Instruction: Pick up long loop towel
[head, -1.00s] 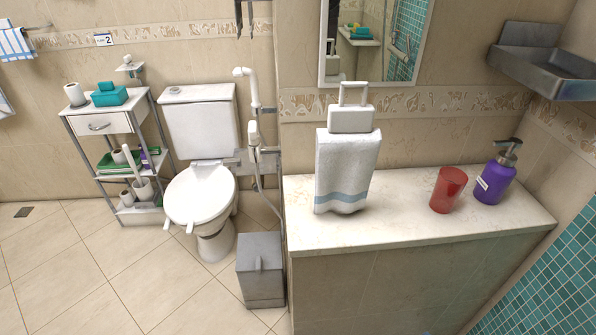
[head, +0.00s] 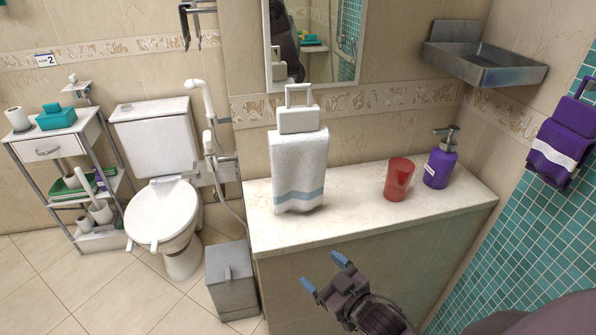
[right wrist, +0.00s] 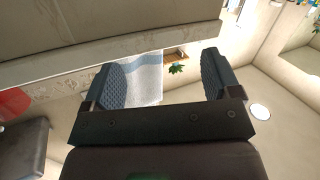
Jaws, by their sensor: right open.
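The long loop towel (head: 299,172) is white with a blue-grey stripe near its lower edge. It hangs from a white holder with a loop handle (head: 297,112) on the left part of the counter. My right gripper (head: 326,276) is open and empty in front of the counter, below and to the right of the towel, apart from it. In the right wrist view, the open fingers (right wrist: 158,82) frame part of the striped towel (right wrist: 146,75) beyond them. My left gripper does not show.
A red cup (head: 398,179) and a purple pump bottle (head: 440,160) stand on the right of the counter (head: 345,222). A purple towel (head: 558,150) hangs at the right wall. A metal basin (head: 490,65) juts out above. A grey bin (head: 231,278) stands left of the counter.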

